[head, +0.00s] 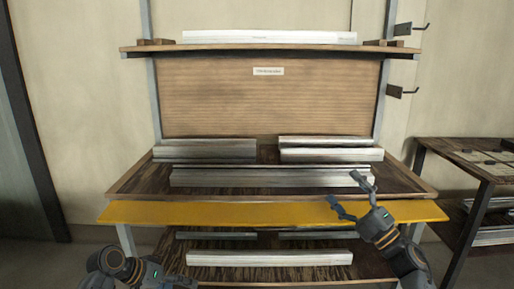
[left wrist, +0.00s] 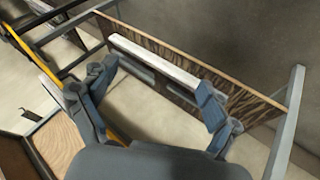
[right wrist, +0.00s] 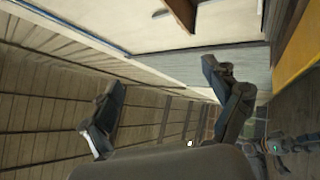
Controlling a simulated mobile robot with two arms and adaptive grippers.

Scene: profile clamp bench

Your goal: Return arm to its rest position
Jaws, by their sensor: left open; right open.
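My right gripper (head: 349,196) is open and empty in the head view, in front of the right part of the bench and over the yellow front strip (head: 270,213). In the right wrist view its open fingers (right wrist: 165,100) have nothing between them. My left arm shows at the lower left of the head view, and its fingers cannot be made out there. In the left wrist view my left gripper (left wrist: 150,95) is open, with a pale profile on a shelf beyond the fingers and no contact visible.
Several metal profiles lie on the bench top (head: 135,181), including a long front profile (head: 270,177). A white profile (head: 270,37) lies on the upper shelf. Another profile (head: 270,257) lies on the lower shelf. A side table (head: 450,150) stands at the right.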

